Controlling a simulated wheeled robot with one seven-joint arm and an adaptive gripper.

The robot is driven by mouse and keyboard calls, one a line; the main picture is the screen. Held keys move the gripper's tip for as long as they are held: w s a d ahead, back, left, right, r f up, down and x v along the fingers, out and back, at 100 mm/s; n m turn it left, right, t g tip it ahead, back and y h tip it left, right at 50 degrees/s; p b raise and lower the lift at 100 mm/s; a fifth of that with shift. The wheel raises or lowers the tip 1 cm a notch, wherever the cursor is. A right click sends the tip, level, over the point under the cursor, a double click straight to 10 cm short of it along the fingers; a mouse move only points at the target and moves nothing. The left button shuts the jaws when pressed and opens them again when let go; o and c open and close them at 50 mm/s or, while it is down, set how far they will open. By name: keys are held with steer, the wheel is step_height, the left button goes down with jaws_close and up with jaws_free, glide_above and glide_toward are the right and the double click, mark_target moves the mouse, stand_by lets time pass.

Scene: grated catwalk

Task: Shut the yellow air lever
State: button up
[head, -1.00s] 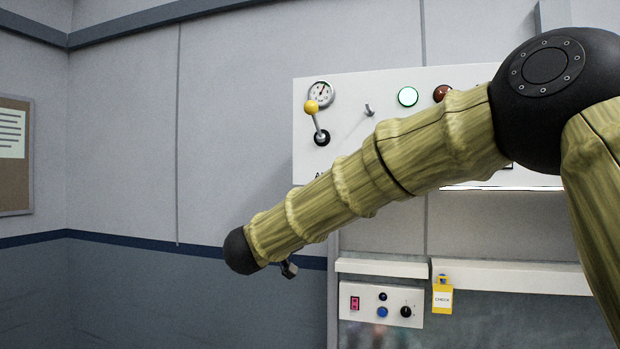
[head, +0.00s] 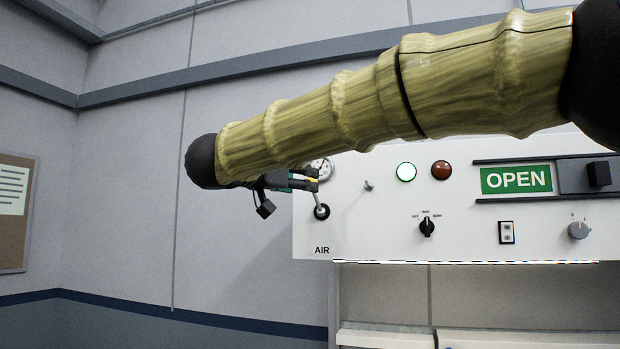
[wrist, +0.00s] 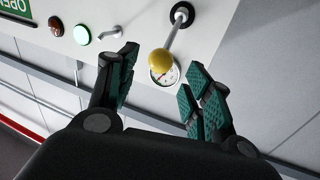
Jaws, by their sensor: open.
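The air lever has a grey rod (head: 317,198) rising from a black round base (head: 322,211) above the word AIR on the white panel (head: 365,235). Its yellow knob (wrist: 160,62) shows clearly in the wrist view, between the open fingers of my gripper (wrist: 162,80). A clear gap shows on each side of the knob, so neither finger appears to touch it. In the head view my gripper (head: 298,182) is at the lever's upper end, and the knob is mostly hidden by the fingers. The lever stands up, leaning slightly left.
A round gauge (wrist: 164,70) sits behind the knob. A small toggle (head: 368,186), a lit green lamp (head: 406,172) and a red lamp (head: 441,170) lie to the right. A green OPEN sign (head: 516,180) is farther right.

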mark_target(315, 196)
steer(key=shift+p+x, duration=0.9)
steer(key=shift+x, duration=1.85)
steer(key=c, duration=1)
steer(key=shift+f, duration=0.1)
